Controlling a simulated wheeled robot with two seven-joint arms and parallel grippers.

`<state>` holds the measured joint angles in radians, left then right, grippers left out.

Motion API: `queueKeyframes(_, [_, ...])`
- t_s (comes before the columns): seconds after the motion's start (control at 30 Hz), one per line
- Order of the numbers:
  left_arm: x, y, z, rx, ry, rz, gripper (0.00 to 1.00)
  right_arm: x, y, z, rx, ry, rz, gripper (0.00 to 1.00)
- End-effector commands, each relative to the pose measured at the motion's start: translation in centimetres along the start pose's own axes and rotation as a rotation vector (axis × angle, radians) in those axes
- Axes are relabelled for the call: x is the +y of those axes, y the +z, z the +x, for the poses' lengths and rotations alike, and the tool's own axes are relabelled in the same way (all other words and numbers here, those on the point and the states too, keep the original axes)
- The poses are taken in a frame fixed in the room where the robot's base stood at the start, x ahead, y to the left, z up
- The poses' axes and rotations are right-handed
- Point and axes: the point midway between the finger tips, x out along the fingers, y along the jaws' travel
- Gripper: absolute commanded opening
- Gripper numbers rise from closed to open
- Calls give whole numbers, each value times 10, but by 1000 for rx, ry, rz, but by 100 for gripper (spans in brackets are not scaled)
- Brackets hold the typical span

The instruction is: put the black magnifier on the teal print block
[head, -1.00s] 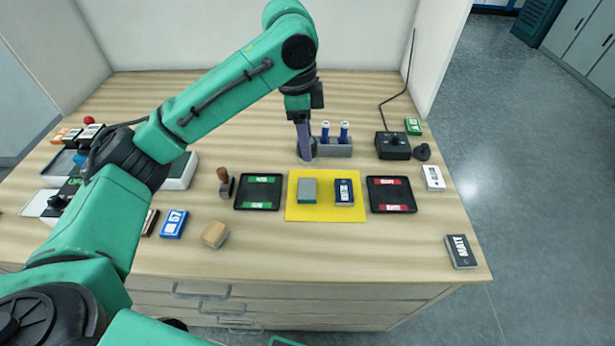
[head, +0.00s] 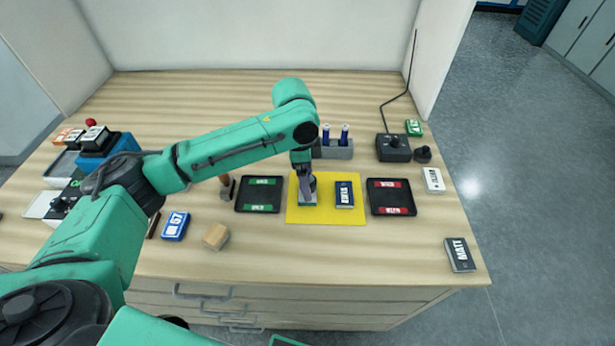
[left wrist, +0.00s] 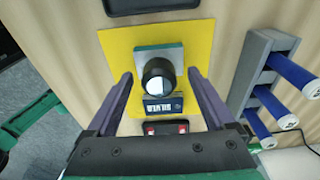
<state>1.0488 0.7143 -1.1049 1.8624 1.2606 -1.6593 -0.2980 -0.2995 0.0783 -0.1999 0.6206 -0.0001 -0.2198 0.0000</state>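The black magnifier (left wrist: 158,78) is a short dark cylinder with a pale lens in the left wrist view. It appears upright over the teal print block (left wrist: 150,57), which has a grey top and a teal edge; its base contact is hidden. The block lies on the yellow mat (head: 327,214), and its edge shows in the head view (head: 307,204). My left gripper (left wrist: 160,75) reaches down over the block, its purple fingers apart on both sides of the magnifier with visible gaps. My right gripper is in neither view.
A navy block (head: 344,194) lies beside the teal one on the mat. A green-labelled tray (head: 258,194) and a red-labelled tray (head: 390,196) flank the mat. A grey holder with blue pens (head: 335,150) stands behind. The table's front right is mostly clear.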

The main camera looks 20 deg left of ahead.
Motion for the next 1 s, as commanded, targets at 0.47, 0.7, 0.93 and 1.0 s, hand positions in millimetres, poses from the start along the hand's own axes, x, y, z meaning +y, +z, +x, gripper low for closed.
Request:
queueKeyframes(0.47, [-1, -1, -71, 5, -6, 1, 88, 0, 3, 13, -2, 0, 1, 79])
queueKeyframes(0.7, [0, -1, -117, 2, -1, -1, 88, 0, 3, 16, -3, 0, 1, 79])
queueKeyframes(0.93, [0, 0, -121, 0, 0, -1, 88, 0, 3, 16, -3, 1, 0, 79])
queueKeyframes(1.0, [0, 0, -121, 1, 0, -1, 88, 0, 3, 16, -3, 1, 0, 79])
